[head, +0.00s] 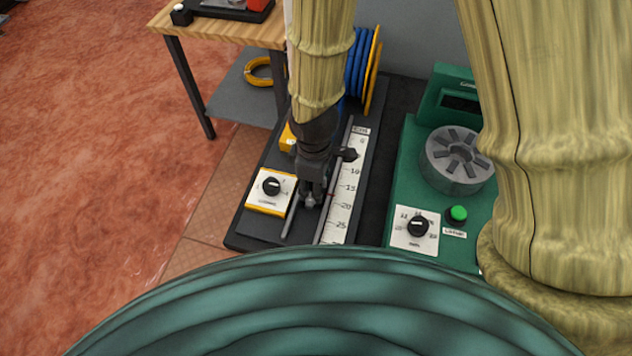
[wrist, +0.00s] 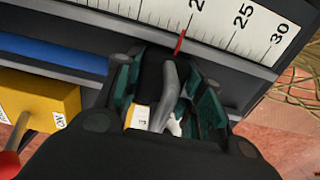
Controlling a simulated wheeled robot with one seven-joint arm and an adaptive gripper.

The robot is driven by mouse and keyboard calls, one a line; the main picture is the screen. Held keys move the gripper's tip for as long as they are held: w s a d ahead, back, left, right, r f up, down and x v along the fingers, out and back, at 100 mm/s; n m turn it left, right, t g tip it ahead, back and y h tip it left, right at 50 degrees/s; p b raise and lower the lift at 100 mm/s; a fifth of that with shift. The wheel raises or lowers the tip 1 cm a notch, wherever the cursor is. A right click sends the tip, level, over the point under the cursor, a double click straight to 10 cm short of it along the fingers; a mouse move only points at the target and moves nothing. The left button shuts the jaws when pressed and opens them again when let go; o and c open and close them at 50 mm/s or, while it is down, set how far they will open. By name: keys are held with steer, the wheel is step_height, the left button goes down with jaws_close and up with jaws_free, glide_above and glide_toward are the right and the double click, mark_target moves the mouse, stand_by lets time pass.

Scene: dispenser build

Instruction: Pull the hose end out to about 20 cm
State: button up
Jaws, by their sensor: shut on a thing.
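My gripper (head: 312,196) is over the dark track of the hose unit, beside the white scale (head: 345,205). In the wrist view its fingers (wrist: 163,100) are shut on the grey hose end (wrist: 165,92). The blue hose (wrist: 60,56) runs left from the gripper in the wrist view. A red pointer (wrist: 180,43) beside the gripper reaches the scale (wrist: 222,24) close to the mark whose label starts with 2, before 25; it reads about 20. The blue hose reel (head: 360,62) stands at the back. My fingers partly hide the hose end.
A yellow-edged knob panel (head: 270,191) is left of the track; a yellow block (wrist: 42,100) shows in the wrist view. A green machine (head: 400,170) with a grey chuck (head: 456,160) and a green button (head: 458,213) stands at right. A wooden table (head: 215,26) is behind at left.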

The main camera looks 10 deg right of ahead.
steer(key=shift+s+a, duration=0.15)
steer(key=shift+s, duration=0.25)
steer(key=o, duration=1.3)
steer(key=shift+c, duration=0.2)
steer(key=shift+r, duration=0.15)
steer(key=shift+w+r, duration=0.1)
steer(key=shift+r, duration=0.5)
step_height(320, 180, up, 11)
steer(key=shift+f, duration=0.2)
